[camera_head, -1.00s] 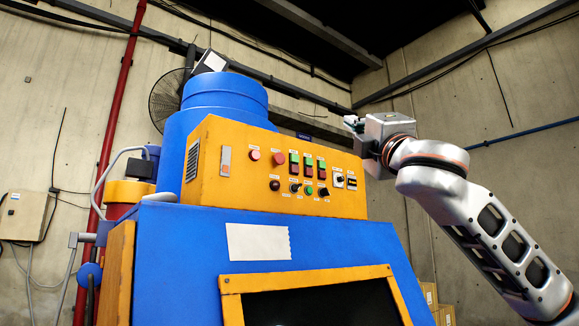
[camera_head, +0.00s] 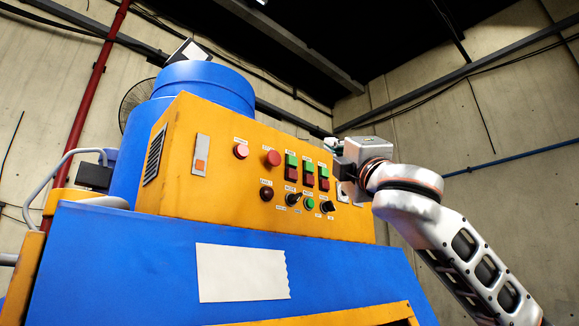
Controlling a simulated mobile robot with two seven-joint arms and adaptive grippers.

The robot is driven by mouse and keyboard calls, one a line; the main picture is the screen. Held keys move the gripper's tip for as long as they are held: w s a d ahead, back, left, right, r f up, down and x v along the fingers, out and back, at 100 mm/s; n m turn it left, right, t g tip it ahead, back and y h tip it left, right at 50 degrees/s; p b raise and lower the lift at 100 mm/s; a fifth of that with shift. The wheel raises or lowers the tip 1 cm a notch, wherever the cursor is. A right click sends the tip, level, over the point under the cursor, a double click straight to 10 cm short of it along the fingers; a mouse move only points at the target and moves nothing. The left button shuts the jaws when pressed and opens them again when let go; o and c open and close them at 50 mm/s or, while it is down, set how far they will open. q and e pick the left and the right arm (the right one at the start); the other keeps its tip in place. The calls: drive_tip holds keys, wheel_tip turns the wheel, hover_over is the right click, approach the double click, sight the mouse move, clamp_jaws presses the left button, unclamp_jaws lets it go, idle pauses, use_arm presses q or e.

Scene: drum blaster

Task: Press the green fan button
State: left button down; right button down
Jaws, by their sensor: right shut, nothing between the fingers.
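An orange control panel (camera_head: 225,175) on a blue machine carries the buttons. Three green buttons sit above red ones: a left one (camera_head: 291,159), a middle one (camera_head: 308,166) and a right one (camera_head: 323,172). A round green button (camera_head: 309,203) is in the lower row. The labels are too small to read, so I cannot tell which is the fan button. My right gripper (camera_head: 338,150) is shut and empty at the panel's upper right end, close to the right green button. Whether it touches the panel is unclear. It hides part of the panel's right end. My left gripper is out of view.
Red buttons (camera_head: 272,158), a dark red knob (camera_head: 266,193) and black switches (camera_head: 327,207) crowd around the green ones. A blue drum (camera_head: 205,88) rises behind the panel.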

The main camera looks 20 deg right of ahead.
sight(292, 161)
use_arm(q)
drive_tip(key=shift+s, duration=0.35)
use_arm(e)
drive_tip(key=shift+s, duration=0.25)
drive_tip(key=shift+w, duration=0.15)
